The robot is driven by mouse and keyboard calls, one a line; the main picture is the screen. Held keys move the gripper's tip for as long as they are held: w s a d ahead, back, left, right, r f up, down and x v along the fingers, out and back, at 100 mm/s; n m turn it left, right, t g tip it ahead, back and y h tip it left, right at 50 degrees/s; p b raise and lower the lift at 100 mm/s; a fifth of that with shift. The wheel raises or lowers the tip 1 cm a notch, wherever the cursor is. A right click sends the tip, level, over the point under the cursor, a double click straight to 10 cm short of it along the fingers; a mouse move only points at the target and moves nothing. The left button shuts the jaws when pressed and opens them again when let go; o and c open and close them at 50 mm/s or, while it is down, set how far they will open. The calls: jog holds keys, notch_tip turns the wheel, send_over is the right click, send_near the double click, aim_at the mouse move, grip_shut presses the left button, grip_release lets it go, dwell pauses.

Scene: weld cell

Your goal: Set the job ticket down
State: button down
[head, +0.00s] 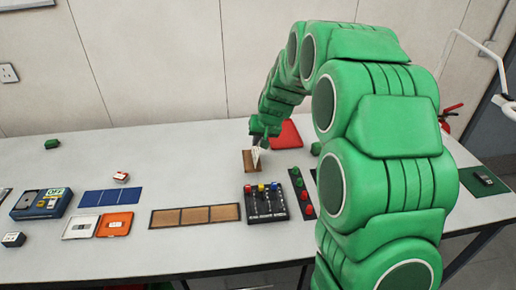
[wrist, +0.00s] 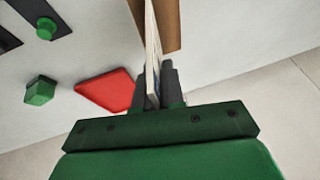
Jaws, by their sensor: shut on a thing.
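My gripper (wrist: 160,88) is shut on the job ticket (wrist: 152,50), a thin pale card standing edge-on between the dark fingers in the wrist view. In the head view the ticket (head: 256,158) is a small white upright piece below my gripper (head: 262,140). A brown wooden holder or board (head: 249,161) is right beside the ticket, and it also shows behind it in the wrist view (wrist: 170,22). I cannot tell whether the ticket touches it or sits in it.
A red mat (head: 286,134) lies behind and right of the gripper. A black panel with coloured knobs (head: 265,204) and a dark strip with green and red buttons (head: 301,190) are nearer. A brown three-part tray (head: 195,216) is to the left. Bare table lies left of the holder.

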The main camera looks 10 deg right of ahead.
aim_at(258, 148)
jog(key=shift+w+f, duration=0.75)
jog(key=shift+f, duration=1.55)
jog(key=shift+f, duration=0.1)
jog(key=c, duration=1.2)
grip_release()
jog(key=shift+f, duration=0.1)
jog(key=shift+c, duration=0.2)
jog(key=v, duration=1.1)
jog(key=s+d+r+g+h, duration=0.1)
jog(key=s+g, duration=0.2)
jog(key=s, duration=2)
jog(key=s+d+r+g+h, duration=0.1)
jog(key=s+r+g, duration=0.1)
jog(key=s, duration=2.1)
jog(key=shift+s+d+r+g, duration=0.2)
jog(key=shift+s+d+g, duration=0.1)
jog(key=shift+g, duration=0.3)
